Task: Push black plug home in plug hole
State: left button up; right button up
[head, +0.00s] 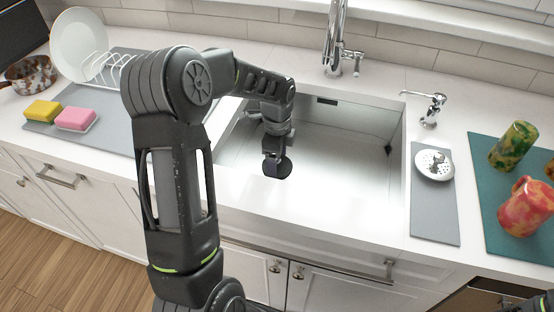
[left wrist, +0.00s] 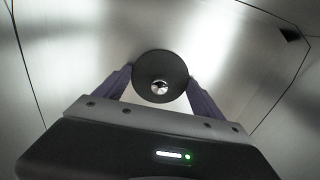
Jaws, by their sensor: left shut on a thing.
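My left gripper (head: 272,158) reaches down into the steel sink (head: 340,150) and is shut on the plug. In the left wrist view the fingers of the gripper (left wrist: 160,82) sit on either side of the disc. I cannot see the plug hole; whether the plug touches the sink floor cannot be told.
The sink walls surround my left gripper, with a chrome faucet (head: 335,45) behind. A grey mat (head: 434,215) with a strainer (head: 434,164) and a teal mat (head: 490,190) with mugs lie to the right. A dish rack (head: 105,72) and sponges (head: 75,119) stand left.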

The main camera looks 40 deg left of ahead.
pick_arm(q)
jog(key=o, duration=1.3)
jog(key=shift+o, duration=0.2)
jog(key=shift+r, duration=3.85)
